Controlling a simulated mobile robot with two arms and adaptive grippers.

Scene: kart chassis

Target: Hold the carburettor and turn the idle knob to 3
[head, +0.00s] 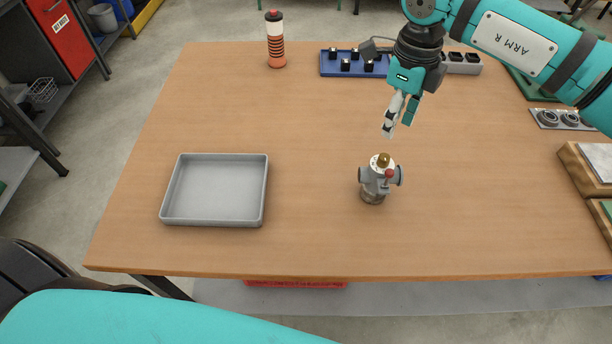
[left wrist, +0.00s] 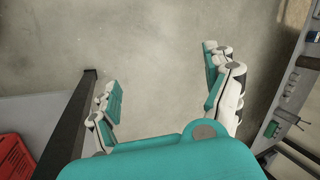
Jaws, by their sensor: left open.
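The carburettor (head: 374,186) stands upright on the wooden table, right of its middle. It is grey with a brass-coloured dome (head: 384,159) on top and a small red knob (head: 389,174) on its front side. The markings on it are too small to read. My right gripper (head: 398,128) is above and behind the carburettor, pointing down, apart from it. A gap shows between its fingers, with nothing in it. My left gripper (left wrist: 165,95) is open and empty in the left wrist view, over the floor beside the table. The head view does not show its fingers.
An empty grey tray (head: 215,222) lies left on the table (head: 310,120). A striped bottle (head: 275,40) and a blue rack (head: 330,70) with black pieces stand at the back. Wooden boxes (head: 580,170) line the right edge. The table between tray and carburettor is clear.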

